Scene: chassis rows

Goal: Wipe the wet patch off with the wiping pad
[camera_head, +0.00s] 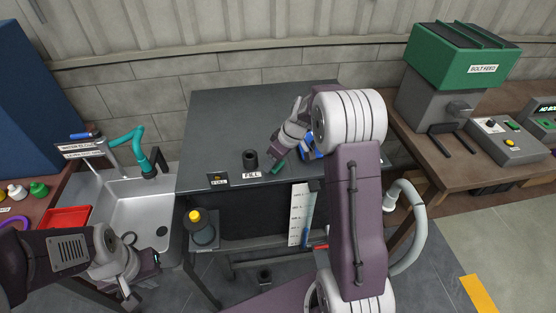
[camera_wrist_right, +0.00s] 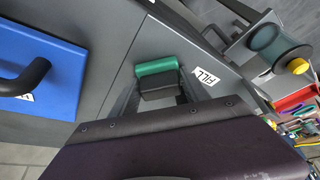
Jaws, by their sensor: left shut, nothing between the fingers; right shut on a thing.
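My right gripper (camera_head: 279,161) is shut on the wiping pad, which shows as a small green edge (camera_head: 277,170) near the front of the dark bench top (camera_head: 215,120). In the right wrist view the pad (camera_wrist_right: 157,67) is a green strip with a dark block between the fingers (camera_wrist_right: 160,92). It is close to the bench surface; I cannot tell whether it touches. I cannot make out a wet patch in either view. My left gripper (camera_head: 152,260) is shut and empty, low over the front of the sink.
A black cup (camera_head: 250,159) and a FILL label (camera_head: 252,174) are left of the pad. A blue object with a dark handle (camera_wrist_right: 40,65) lies beyond it, partly behind my arm. A sink (camera_head: 140,208) with a teal tap (camera_head: 128,138) stands left. A bolt feed machine (camera_head: 463,57) stands right.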

